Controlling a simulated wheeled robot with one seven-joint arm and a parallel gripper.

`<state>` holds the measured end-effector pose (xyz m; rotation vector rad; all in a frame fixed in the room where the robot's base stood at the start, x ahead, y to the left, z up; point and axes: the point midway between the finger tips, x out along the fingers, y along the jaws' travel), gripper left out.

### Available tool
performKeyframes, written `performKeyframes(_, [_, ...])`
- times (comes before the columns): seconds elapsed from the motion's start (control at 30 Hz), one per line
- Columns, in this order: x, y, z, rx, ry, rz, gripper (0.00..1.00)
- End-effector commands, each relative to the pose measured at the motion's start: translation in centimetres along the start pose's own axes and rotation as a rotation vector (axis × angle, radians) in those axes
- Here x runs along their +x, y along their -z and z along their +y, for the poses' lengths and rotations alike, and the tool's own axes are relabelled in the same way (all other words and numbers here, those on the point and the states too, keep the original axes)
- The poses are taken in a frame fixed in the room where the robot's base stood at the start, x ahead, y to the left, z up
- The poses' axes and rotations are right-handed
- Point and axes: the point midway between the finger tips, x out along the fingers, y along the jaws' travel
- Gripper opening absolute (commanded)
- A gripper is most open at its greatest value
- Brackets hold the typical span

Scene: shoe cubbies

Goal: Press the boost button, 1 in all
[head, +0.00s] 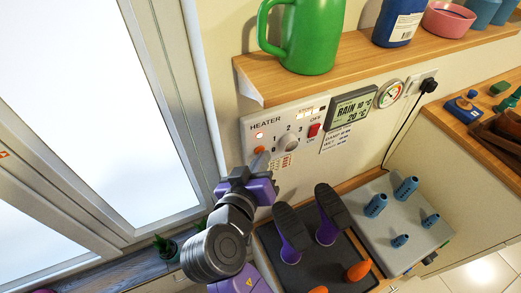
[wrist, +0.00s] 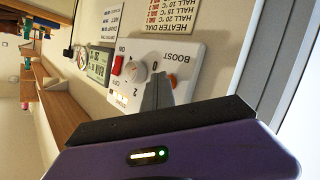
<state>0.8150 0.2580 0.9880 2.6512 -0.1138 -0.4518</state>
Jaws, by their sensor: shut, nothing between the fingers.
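The heater panel (head: 275,124) is a white plate on the wall under the shelf. Its orange boost button (head: 259,149) is at the lower left, and it also shows in the wrist view (wrist: 172,80), where the panel looks upside down. My gripper (head: 261,159) is shut and empty, its grey fingertips just below the button in the head view. In the wrist view the fingertips (wrist: 157,82) overlap the panel close beside the button and may cover part of it. I cannot tell whether they touch it.
The panel also has a dial (head: 290,142) and a red switch (head: 314,130), both close to the fingers. A wooden shelf (head: 350,65) with a green mug (head: 308,38) juts out above. Below are a shoe tray (head: 262,240) and a grey board (head: 385,235). A window is at left.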

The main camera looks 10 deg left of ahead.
Motion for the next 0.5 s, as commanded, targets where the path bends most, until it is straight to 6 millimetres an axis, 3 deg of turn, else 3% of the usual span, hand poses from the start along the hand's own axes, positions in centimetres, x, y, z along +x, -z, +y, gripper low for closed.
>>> performKeyframes(0.5, [-0.92, -0.60, 0.66, 0.000, 0.001, 0.000, 0.00])
